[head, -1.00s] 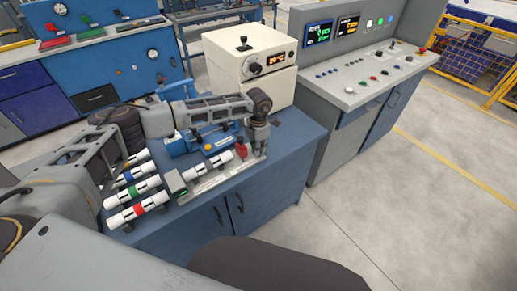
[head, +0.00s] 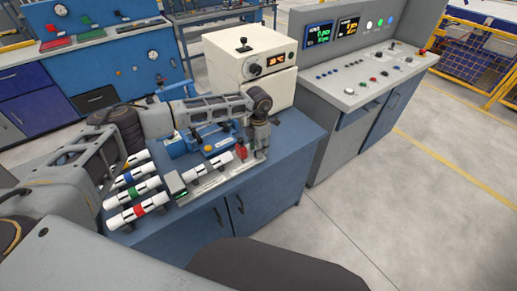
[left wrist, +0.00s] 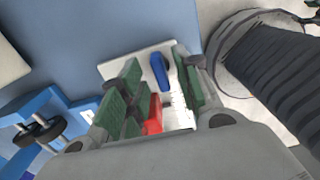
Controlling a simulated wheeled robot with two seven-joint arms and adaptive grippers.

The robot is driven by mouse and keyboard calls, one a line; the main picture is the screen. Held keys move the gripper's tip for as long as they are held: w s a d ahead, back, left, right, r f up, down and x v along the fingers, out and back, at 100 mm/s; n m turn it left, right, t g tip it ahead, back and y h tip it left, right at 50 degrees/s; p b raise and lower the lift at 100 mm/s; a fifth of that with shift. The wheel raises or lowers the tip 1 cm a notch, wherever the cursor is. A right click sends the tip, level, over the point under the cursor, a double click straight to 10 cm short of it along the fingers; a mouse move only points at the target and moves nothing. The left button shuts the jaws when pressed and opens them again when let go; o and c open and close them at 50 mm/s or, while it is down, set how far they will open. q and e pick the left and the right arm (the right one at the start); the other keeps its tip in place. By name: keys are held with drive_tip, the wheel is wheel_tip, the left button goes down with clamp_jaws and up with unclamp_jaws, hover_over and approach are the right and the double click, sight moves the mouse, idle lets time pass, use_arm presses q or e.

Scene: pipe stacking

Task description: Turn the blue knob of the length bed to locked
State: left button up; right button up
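The length bed (head: 215,182) is a light grey rail near the front edge of the blue bench, with a red block (head: 241,152) towards its right end. My left gripper (head: 261,150) points down over that right end. In the left wrist view the blue knob (left wrist: 160,72) is an elongated handle on the bed's pale plate (left wrist: 110,70). My left gripper's green-padded fingers (left wrist: 158,82) are apart, one on each side of the knob, with gaps visible. The red block also shows in the left wrist view (left wrist: 152,115), beside a scale. My right gripper is out of view.
A blue tool (head: 205,142) with a yellow knob sits behind. A cream oven (head: 250,65) and a grey control console (head: 370,80) stand beyond.

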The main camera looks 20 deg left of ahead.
use_arm(q)
wheel_tip(320, 180, up, 11)
idle(0.6)
idle(0.4)
